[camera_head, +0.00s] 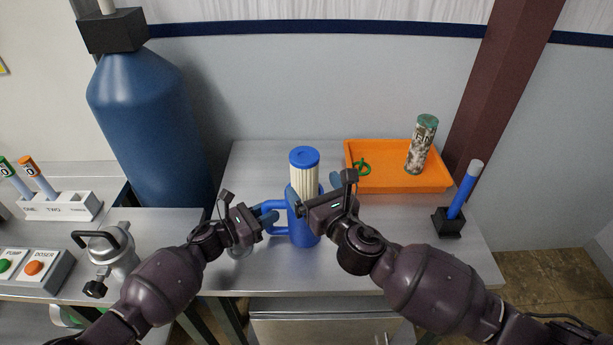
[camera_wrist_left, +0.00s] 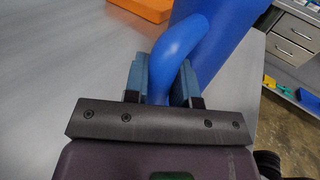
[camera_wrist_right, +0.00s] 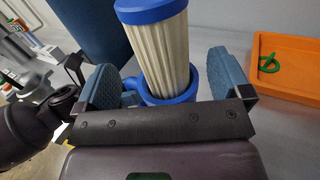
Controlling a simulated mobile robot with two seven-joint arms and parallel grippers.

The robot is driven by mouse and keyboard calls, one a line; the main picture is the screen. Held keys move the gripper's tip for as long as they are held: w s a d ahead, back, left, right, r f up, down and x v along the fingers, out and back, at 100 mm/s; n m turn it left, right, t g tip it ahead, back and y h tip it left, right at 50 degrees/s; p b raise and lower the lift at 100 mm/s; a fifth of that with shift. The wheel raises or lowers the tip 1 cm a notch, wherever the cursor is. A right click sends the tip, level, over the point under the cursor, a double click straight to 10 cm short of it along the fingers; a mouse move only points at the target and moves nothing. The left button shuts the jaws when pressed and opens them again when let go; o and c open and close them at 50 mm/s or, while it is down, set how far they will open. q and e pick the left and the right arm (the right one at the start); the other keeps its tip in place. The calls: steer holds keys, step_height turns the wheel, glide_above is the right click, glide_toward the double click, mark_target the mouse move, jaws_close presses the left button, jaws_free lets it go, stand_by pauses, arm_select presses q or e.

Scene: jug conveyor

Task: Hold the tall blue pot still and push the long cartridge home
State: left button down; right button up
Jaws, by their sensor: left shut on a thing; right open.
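The tall blue pot (camera_head: 304,236) stands on the bench with its handle toward the left. The long cartridge (camera_head: 304,172), white and pleated with a blue cap, sits in the pot's mouth with much of its body above the rim. My left gripper (camera_head: 266,218) is shut on the pot's handle (camera_wrist_left: 178,45). My right gripper (camera_wrist_right: 165,82) is open at the pot's top, its fingers apart on either side of the cartridge (camera_wrist_right: 162,50) and rim (camera_wrist_right: 182,98). I cannot tell whether either finger touches. The cartridge's lower end is hidden inside the pot.
An orange tray (camera_head: 390,184) at the back right holds a green ring (camera_head: 361,167) and a dirty cartridge (camera_head: 422,145). A black holder (camera_head: 448,222) with a blue stick stands right. A large blue tank (camera_head: 150,120) and metal housing (camera_head: 111,249) are left. The bench front is mostly clear.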

arm_select(q)
steer(key=shift+a+f, duration=0.1)
arm_select(e)
steer(key=v, duration=0.6)
steer(key=shift+s+d, duration=0.2)
steer(key=shift+s, duration=0.05)
arm_select(q)
steer(key=c, duration=0.9)
jaws_free()
steer(key=shift+o, duration=0.2)
steer(key=v, duration=1.2)
